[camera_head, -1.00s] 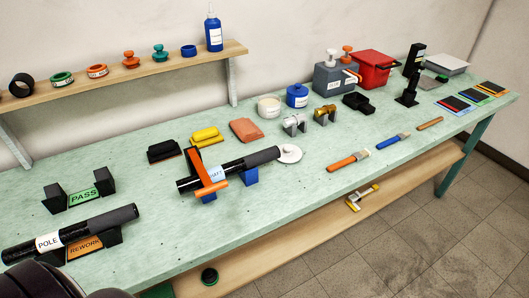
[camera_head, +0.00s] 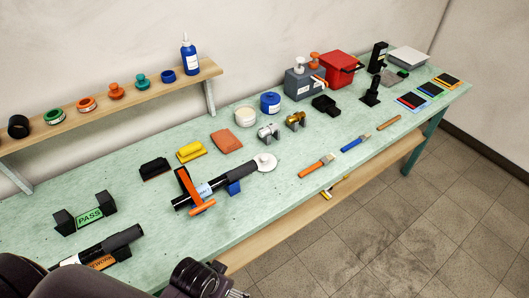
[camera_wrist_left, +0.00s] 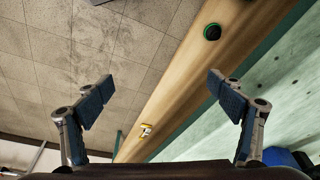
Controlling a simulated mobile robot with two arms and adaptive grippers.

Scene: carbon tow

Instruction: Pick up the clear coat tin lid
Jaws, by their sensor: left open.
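A whitish tin (camera_head: 245,117) stands farther back, next to a blue tin (camera_head: 271,103). My left gripper (camera_head: 238,293) is at the bottom edge of the head view, in front of the bench and well short of the disc. In the left wrist view its fingers (camera_wrist_left: 163,95) are spread wide with nothing between them. My right gripper is not in view.
The shaft, with an orange clamp (camera_head: 189,188), lies between my left arm and the tins. A lower shelf (camera_wrist_left: 165,85) holds a green-ringed black object (camera_wrist_left: 212,32) and a yellow tool (camera_wrist_left: 145,130). Brushes (camera_head: 316,166) lie to the right. The bench front between shaft and brushes is clear.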

